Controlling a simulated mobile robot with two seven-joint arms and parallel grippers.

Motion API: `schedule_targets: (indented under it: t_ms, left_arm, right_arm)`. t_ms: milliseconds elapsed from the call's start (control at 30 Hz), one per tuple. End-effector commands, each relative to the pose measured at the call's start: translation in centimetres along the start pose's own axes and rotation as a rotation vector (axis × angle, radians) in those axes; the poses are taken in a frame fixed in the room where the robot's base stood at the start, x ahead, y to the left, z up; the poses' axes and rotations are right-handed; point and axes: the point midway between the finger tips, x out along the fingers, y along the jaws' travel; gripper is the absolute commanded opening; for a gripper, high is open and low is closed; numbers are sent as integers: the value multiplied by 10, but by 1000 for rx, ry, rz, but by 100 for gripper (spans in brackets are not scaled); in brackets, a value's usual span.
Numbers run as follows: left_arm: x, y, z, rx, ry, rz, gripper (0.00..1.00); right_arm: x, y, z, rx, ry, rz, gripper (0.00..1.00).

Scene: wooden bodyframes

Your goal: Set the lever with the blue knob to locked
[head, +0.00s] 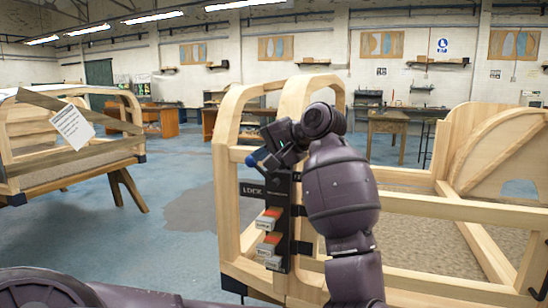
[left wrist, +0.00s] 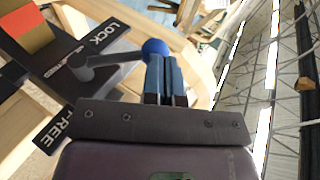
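The blue knob (head: 250,161) sticks out to the left at the top of a dark panel (head: 279,225) on a wooden frame's front post. In the left wrist view the blue knob (left wrist: 155,46) ends a dark lever (left wrist: 105,60), which points out between the LOCK label (left wrist: 103,36) and the FREE label (left wrist: 54,128). The LOCK label (head: 252,189) also shows in the head view. My left gripper (head: 265,157) is at the knob. In the wrist view its fingers (left wrist: 166,72) are together, tips right at the knob; contact cannot be told. My right gripper is not in view.
Orange-and-grey switches (head: 268,240) sit on the panel below the lever. The wooden frame's rails (head: 440,207) run to the right behind my arm. Another wooden frame (head: 70,155) stands at the left, with open blue floor (head: 165,225) between.

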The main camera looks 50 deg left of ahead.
Motion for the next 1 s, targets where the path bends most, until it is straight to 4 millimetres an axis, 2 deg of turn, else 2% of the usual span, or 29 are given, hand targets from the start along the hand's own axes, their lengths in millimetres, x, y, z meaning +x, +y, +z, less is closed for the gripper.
schedule_targets:
  t_ms: [100,233,600,1000]
  left_arm:
    - [11,3,0,4,-2,-3,0]
    - [19,1,2,-28,1,134,0]
    - [42,8,7,-21,-2,122,0]
    - [52,11,9,-23,0,123,0]
  right_arm:
    - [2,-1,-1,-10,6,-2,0]
    - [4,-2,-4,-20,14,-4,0]
    - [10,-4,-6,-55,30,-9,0]
    - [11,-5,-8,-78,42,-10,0]
